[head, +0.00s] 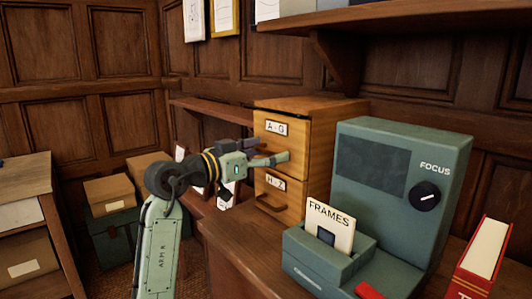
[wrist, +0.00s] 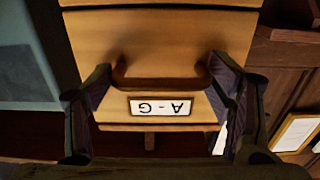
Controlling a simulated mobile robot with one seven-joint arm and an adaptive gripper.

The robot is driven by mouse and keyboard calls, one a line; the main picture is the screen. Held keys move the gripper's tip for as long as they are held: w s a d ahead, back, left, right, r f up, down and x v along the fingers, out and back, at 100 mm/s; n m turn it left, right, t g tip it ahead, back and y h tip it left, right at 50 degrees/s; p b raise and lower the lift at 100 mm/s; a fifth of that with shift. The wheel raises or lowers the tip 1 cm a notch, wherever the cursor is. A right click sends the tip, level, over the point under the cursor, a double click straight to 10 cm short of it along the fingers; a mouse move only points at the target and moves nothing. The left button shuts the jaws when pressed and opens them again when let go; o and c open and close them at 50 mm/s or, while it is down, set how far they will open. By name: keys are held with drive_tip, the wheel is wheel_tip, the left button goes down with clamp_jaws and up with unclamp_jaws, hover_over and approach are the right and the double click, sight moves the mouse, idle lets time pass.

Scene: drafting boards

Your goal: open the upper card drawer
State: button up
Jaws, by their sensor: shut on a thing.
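The upper card drawer (head: 292,134) is the top one in a wooden two-drawer cabinet (head: 322,140), with an "A - G" label (head: 276,128). Its front looks about flush with the lower drawer, and I see no clear gap. My gripper (head: 272,157) is at this drawer front in the head view. In the wrist view, which shows the drawer front (wrist: 160,40) upside down, the fingers sit at both ends of the wooden handle (wrist: 160,83), shut on it. In the head view my gripper hides most of the handle.
The lower drawer (head: 280,198) has an "H - Z" label and its own handle. To the right stand a green FOCUS device (head: 400,190), a FRAMES card box (head: 325,262) and a red book (head: 483,262). A shelf (head: 400,15) overhangs above.

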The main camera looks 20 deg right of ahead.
drive_tip(key=c, duration=0.3)
drive_tip(key=b+v, duration=0.2)
drive_tip(key=v, duration=1.9)
drive_tip(key=shift+s, duration=0.1)
drive_tip(key=o, duration=1.4)
drive_tip(key=v, duration=1.2)
drive_tip(key=shift+r, duration=0.2)
